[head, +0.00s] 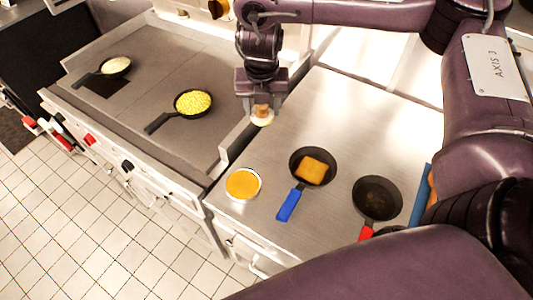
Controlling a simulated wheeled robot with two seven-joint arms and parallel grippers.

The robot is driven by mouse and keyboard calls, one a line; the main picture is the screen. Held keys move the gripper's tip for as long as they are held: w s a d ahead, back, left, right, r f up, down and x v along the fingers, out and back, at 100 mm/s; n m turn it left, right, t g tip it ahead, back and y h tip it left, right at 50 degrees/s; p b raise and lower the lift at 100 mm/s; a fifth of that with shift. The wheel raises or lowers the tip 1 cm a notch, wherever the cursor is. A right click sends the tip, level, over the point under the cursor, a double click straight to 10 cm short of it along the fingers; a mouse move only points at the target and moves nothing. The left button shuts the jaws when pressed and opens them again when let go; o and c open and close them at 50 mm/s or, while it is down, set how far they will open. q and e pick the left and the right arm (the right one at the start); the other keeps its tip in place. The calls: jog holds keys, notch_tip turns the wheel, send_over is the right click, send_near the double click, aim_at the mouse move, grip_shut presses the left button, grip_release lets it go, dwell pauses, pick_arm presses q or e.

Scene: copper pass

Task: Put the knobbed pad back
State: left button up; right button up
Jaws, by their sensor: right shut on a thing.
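My right gripper (262,107) is shut on the brown knob of the knobbed pad (262,121). The pad has a pale round base below the knob. The gripper holds it near the raised edge between the griddle and the steel counter. I cannot tell whether the pad's underside touches the surface. A round dish with an orange filling (243,184) stands on the counter, below the gripper in the picture. My left gripper does not show.
A blue-handled pan (296,183) holds a toast-like slice (312,170). A red-handled pan (377,198) looks empty. On the griddle (160,60) stand a pan of yellow food (193,103) and another pan (116,67). The counter's back part (350,110) is clear.

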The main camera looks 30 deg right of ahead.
jog(key=n, duration=0.1)
jog(key=d+n, duration=0.1)
jog(key=n, duration=0.1)
jog(key=r+n, duration=0.1)
jog(key=n, duration=0.1)
jog(key=shift+w+d+y+p, duration=0.15)
jog(key=shift+w+y+p, duration=0.15)
jog(key=shift+w+p, duration=0.1)
jog(key=shift+d+n, duration=0.15)
jog(key=shift+n, duration=0.55)
jog(key=shift+f, duration=0.3)
notch_tip(320, 180, down, 14)
jog(key=b, duration=0.2)
jog(key=shift+b, duration=0.3)
jog(key=shift+f, duration=0.25)
notch_tip(320, 180, down, 4)
jog(key=shift+p, duration=0.7)
jog(key=shift+f, duration=0.35)
